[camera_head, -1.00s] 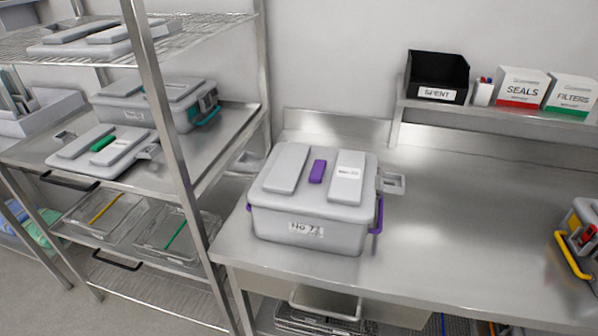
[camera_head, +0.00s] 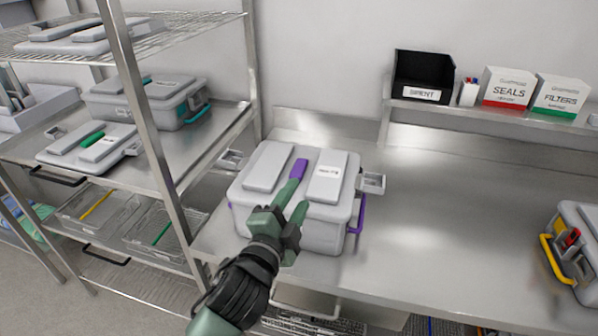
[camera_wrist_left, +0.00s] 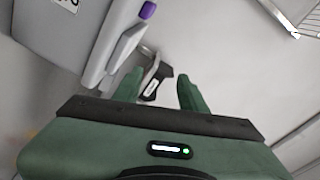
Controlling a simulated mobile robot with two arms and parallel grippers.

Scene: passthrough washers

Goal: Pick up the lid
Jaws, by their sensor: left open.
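A grey container (camera_head: 322,237) stands on the steel bench with its grey lid (camera_head: 266,167) seated on top. The lid has two raised pads and a purple grip (camera_head: 300,168) between them. My left gripper (camera_head: 297,200) is open and empty, above the front part of the lid with its fingers pointing toward the purple grip. I cannot tell whether it touches. In the left wrist view the container (camera_wrist_left: 65,40) fills the upper left, beside the open fingers (camera_wrist_left: 160,85). Another grey lid-like piece (camera_head: 85,148) with a green grip lies on the shelf at left. My right gripper is not in view.
A steel rack post (camera_head: 146,100) stands left of the bench. A black bin (camera_head: 425,77) and two boxes sit on the raised back shelf. A container with a yellow handle (camera_head: 553,258) stands at the right edge. The bench middle is clear.

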